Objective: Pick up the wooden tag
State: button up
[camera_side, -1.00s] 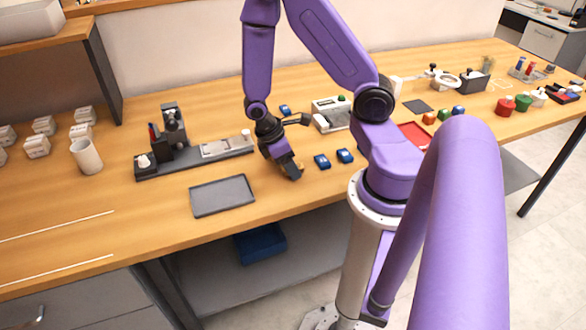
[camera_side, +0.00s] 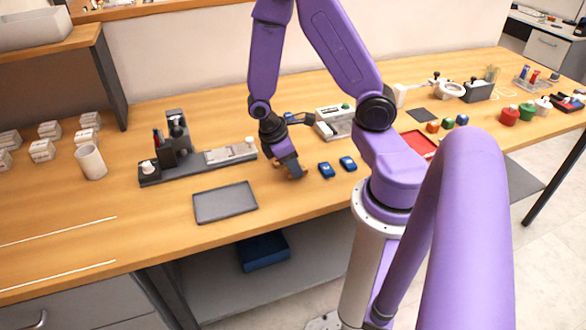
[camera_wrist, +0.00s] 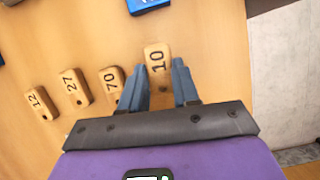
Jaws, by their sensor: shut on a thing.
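The wooden tag marked 10 (camera_wrist: 157,51) is a small rounded block with a hole. In the wrist view it lies between the two blue-grey fingers of my gripper (camera_wrist: 159,68), which are shut on it. Three other wooden tags lie to the left, marked 70 (camera_wrist: 110,77), 27 (camera_wrist: 74,86) and 12 (camera_wrist: 39,101). In the side view my gripper (camera_side: 297,173) points down at the table between the grey tray and the blue blocks. The tags are mostly hidden there, and I cannot tell whether the held tag touches the table.
A grey tray (camera_side: 225,203) lies left of my gripper. Two blue blocks, one nearer (camera_side: 326,170) and one farther (camera_side: 348,163), lie to its right. The dark marker fixture (camera_side: 178,165) stands behind left. The table's front edge is close.

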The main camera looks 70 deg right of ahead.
notch_tip(320, 180, up, 7)
jog(key=shift+r, duration=0.15)
jog(key=shift+w+a+r, duration=0.1)
jog(key=shift+w+r, duration=0.05)
jog(key=w+a+f+m+g+y, duration=0.1)
jog(key=w+a+f+m+y, duration=0.1)
jog(key=w+a+m, duration=0.6)
jog(key=w+a+y, duration=0.1)
jog(key=w, duration=0.3)
jog(key=shift+a, duration=0.25)
jog(key=shift+s, duration=0.1)
jog(key=s+d+n+h, duration=0.1)
jog(key=s+d+n, duration=0.1)
jog(key=s+d, duration=0.1)
jog(key=s+d+r+n+h, duration=0.1)
jog(key=s+d+n, duration=0.2)
jog(key=s, duration=0.2)
jog(key=s+d+r+n+t, duration=0.1)
jog(key=s+d+n, duration=0.2)
jog(key=s, duration=0.1)
jog(key=shift+s+d+r+h, duration=0.1)
jog(key=shift+d+r+h, duration=0.05)
jog(key=shift+d+h, duration=0.25)
jog(key=shift+a+f, duration=0.1)
jog(key=shift+f, duration=4.7)
